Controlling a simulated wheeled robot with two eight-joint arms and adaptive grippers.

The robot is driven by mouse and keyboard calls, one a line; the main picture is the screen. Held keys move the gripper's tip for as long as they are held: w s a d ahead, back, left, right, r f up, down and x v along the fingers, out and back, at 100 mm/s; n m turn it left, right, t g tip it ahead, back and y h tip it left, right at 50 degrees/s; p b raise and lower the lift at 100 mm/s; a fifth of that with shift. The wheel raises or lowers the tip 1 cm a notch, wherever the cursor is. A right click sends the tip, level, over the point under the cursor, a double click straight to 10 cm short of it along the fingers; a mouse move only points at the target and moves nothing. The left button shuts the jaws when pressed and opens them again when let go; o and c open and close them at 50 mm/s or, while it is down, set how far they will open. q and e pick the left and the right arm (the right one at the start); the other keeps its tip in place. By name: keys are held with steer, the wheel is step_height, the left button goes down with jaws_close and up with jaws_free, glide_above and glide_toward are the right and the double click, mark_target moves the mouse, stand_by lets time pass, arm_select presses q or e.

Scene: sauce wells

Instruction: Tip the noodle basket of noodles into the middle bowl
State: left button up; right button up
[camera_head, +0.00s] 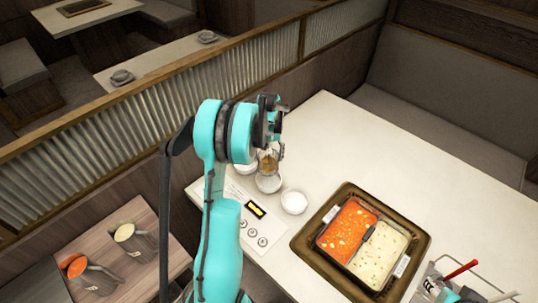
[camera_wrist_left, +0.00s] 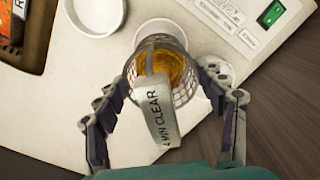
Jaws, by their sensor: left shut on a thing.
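The noodle basket (camera_wrist_left: 185,93) is a wire mesh cup with orange-yellow noodles (camera_wrist_left: 168,68) inside. Its grey handle (camera_wrist_left: 158,115) reads "4 MIN CLEAR". My left gripper (camera_wrist_left: 168,88) is shut on the basket, its fingers on either side. In the head view the basket (camera_head: 268,162) hangs from my left gripper (camera_head: 270,146) over the middle bowl (camera_head: 268,184), white and partly hidden below it. The middle bowl also shows behind the basket in the left wrist view (camera_wrist_left: 160,27). Noodles are still in the basket; its exact tilt is hard to tell. My right gripper is out of view.
White bowls stand on either side: the near one (camera_head: 294,202) and the far one (camera_head: 246,169), partly hidden. A split pot of red and white broth (camera_head: 366,238) sits right in a brown tray (camera_head: 413,232). Orange and pale containers (camera_head: 76,266) stand on a wooden side table. A corrugated partition (camera_head: 220,80) runs behind.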

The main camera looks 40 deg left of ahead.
arm_select(q)
step_height(320, 180, down, 2)
steer(key=shift+f+b, duration=0.15)
steer(key=shift+b, duration=0.5)
steer(key=shift+f+b, duration=2.05)
steer(key=shift+f, duration=0.65)
steer(key=shift+s+a, duration=0.2)
steer(key=shift+a, duration=0.75)
steer(key=shift+w+d+y+b, duration=0.15)
steer(key=shift+y+b, duration=0.15)
steer(key=shift+y, duration=0.4)
steer(key=shift+y+b, duration=0.35)
steer(key=shift+y, duration=0.35)
steer(key=y+b, duration=0.3)
steer(key=b, duration=0.1)
steer(key=g+y+b, duration=0.1)
steer(key=y+b, duration=0.2)
steer(key=y, duration=0.1)
steer(key=d+r+g+y+b, duration=0.1)
steer(key=y+b, duration=0.3)
steer(key=shift+r+b, duration=0.1)
steer(key=shift+b, duration=0.2)
steer(key=shift+d+r+g+y+p, duration=0.1)
steer(key=shift+r+g+y+p, duration=0.1)
steer(key=shift+g+y+p, duration=0.3)
steer(key=shift+d+r+y, duration=0.1)
steer(key=shift+y, duration=0.75)
steer(key=shift+d+r+y, duration=0.1)
steer(key=shift+y, duration=0.75)
